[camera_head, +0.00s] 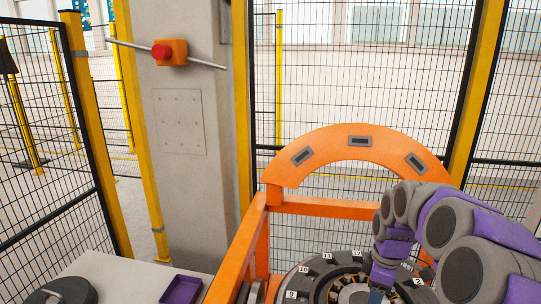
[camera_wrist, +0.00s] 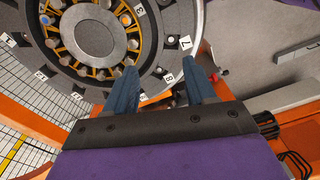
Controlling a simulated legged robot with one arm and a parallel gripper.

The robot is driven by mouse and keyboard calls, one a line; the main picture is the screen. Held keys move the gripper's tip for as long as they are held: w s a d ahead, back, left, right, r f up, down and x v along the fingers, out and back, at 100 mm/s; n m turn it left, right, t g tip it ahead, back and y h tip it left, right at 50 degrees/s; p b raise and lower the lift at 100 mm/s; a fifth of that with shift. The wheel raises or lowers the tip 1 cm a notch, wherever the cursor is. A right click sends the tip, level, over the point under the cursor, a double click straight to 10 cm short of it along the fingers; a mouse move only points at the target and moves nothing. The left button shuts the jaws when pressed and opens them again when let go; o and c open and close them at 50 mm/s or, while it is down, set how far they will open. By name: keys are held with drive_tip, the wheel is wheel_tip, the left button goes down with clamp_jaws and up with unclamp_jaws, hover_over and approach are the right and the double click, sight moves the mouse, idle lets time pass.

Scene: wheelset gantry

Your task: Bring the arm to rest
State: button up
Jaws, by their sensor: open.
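My gripper (camera_wrist: 159,70) shows in the wrist view as two blue fingers spread apart with nothing between them. Its fingertips are in front of the lower edge of the dark numbered wheel disc (camera_wrist: 170,20); I cannot tell whether they touch it. In the head view my purple and grey arm (camera_head: 440,220) comes in from the right and bends down over the wheel disc (camera_head: 300,279). There the gripper (camera_head: 376,296) is at the bottom edge and mostly cut off. The disc has number tags, bolts around its hub and a yellow inner ring.
An orange gantry frame (camera_head: 345,135) arches behind the wheel disc. A grey table with a purple tray (camera_head: 181,289) stands at the lower left. A concrete pillar (camera_head: 180,130) carries a red emergency button (camera_head: 161,51). Black mesh fencing (camera_head: 50,140) with yellow posts encloses the area.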

drive_tip(key=s+a+m+b, duration=0.1)
drive_tip(key=s+a+m, duration=0.1)
drive_tip(key=s+a, duration=0.4)
drive_tip(key=s+a+m+b, duration=0.1)
drive_tip(key=s+a+m, duration=0.2)
drive_tip(key=s, duration=0.5)
drive_tip(key=s+a+f+m+b, duration=0.1)
drive_tip(key=s+f+m, duration=0.1)
drive_tip(key=s, duration=0.7)
drive_tip(key=s+a+f+m+g+b, duration=0.1)
drive_tip(key=s+a+f+m, duration=0.1)
drive_tip(key=s+m, duration=0.3)
drive_tip(key=s, duration=0.4)
drive_tip(key=shift+s+f+m+g+h, duration=0.15)
drive_tip(key=shift+m+g+h, duration=0.15)
